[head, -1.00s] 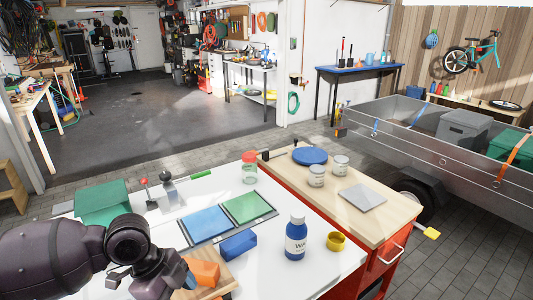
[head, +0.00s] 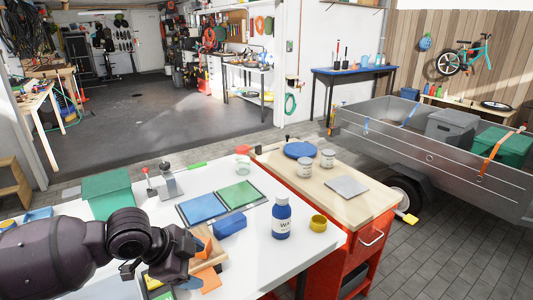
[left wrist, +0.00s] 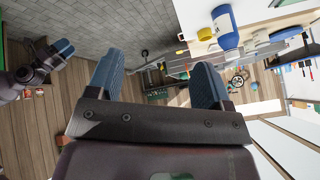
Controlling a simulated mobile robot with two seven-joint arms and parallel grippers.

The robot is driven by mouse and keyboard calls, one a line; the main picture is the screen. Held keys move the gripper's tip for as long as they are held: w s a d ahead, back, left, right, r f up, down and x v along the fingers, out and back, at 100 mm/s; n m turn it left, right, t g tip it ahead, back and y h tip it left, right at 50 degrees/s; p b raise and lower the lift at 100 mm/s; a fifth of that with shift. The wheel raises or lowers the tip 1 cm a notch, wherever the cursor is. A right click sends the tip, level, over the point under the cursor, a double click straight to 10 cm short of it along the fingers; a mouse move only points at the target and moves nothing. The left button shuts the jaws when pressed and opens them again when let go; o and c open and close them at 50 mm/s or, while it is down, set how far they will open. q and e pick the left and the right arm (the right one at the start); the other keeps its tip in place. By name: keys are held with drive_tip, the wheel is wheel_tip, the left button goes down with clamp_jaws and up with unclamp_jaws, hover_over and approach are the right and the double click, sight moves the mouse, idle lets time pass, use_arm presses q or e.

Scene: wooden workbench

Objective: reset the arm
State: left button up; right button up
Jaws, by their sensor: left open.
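My left gripper (head: 160,277) is low at the left in the head view, over the near edge of the white table (head: 320,240). In the left wrist view its two blue fingers (left wrist: 157,82) are spread apart with nothing between them. In the head view orange pieces (head: 209,279) and a wooden block lie close beside the gripper, partly hidden by it. Another arm's gripper (left wrist: 60,60) with blue fingertips, likely my right one, shows at the left of the left wrist view. It is too small to judge its jaws.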

use_arm(q)
drive_tip(key=w+d+r+n+t+h, duration=0.2)
drive_tip(key=w+d+n+t+h, duration=0.15)
drive_tip(key=w+t, duration=0.2)
drive_tip(key=s+a+f+n+t+y, duration=0.5)
drive_tip(key=s+a+f+n+y, duration=0.3)
drive_tip(key=s+a+f, duration=0.5)
drive_tip(key=s+a+f+n+g+y, duration=0.1)
drive_tip(key=s+f+n, duration=0.4)
drive_tip(key=s+f, duration=0.7)
drive_tip(key=shift+s+a+g+y, duration=0.35)
drive_tip(key=shift+s+a+g, duration=0.25)
drive_tip(key=shift+a+g, duration=0.35)
use_arm(e)
drive_tip(key=shift+w+r, duration=0.4)
use_arm(q)
drive_tip(key=shift+d, duration=0.1)
use_arm(e)
drive_tip(key=shift+s+f, duration=0.1)
drive_tip(key=shift+s, duration=0.05)
drive_tip(key=shift+s+f, duration=0.2)
drive_tip(key=shift+s, duration=0.2)
